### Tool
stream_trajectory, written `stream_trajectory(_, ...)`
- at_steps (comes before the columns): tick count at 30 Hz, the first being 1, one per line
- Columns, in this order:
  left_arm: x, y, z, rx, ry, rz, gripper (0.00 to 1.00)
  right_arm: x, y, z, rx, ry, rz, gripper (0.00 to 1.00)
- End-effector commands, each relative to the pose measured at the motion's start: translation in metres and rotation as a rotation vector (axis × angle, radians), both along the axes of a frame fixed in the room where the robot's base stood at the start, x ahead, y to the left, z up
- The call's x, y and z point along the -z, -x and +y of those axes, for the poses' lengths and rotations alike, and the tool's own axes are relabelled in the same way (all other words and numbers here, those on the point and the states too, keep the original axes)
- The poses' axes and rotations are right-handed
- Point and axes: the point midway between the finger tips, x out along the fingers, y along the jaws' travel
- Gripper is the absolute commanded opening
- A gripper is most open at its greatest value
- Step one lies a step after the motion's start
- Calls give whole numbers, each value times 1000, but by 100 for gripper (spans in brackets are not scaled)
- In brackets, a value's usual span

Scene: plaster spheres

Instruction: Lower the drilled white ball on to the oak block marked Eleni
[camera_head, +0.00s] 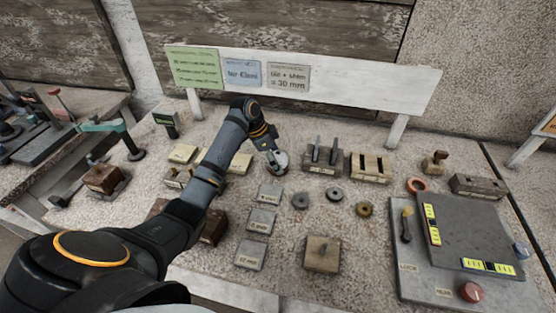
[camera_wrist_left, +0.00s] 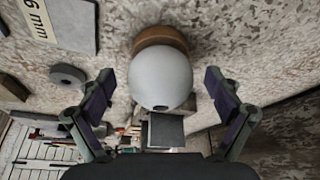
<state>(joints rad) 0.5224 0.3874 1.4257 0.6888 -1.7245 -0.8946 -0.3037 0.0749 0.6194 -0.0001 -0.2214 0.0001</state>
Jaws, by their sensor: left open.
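The white ball (camera_wrist_left: 160,78) is in the middle of the left wrist view, with a small dark hole on its side nearest my wrist. It overlaps a brown wooden piece (camera_wrist_left: 160,36) with a rounded edge; I cannot tell whether they touch, and no name shows on that piece. My left gripper (camera_head: 276,160) is open, its fingers on either side of the ball with gaps showing. In the head view the ball (camera_head: 281,167) shows only as a pale patch at the gripper's tip. My right gripper is not in view.
A sign board (camera_head: 330,80) stands behind, with a blue card (camera_head: 242,73) that seems to read "for Eleni". Grey washers (camera_head: 334,194), labelled grey plates (camera_head: 259,221) and a slotted wooden block (camera_head: 370,167) lie nearby. A grey tray (camera_head: 420,275) is at the right.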

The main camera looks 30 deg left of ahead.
Motion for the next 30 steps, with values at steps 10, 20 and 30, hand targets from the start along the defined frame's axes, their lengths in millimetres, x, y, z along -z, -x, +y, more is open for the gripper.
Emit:
stream_trajectory(10,-1,0,0,0,0,0,46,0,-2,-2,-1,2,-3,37)
stream_trajectory(20,-1,0,0,1,0,-2,26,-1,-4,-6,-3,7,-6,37)
stream_trajectory(30,-30,-2,0,1,0,-7,26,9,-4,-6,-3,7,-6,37)
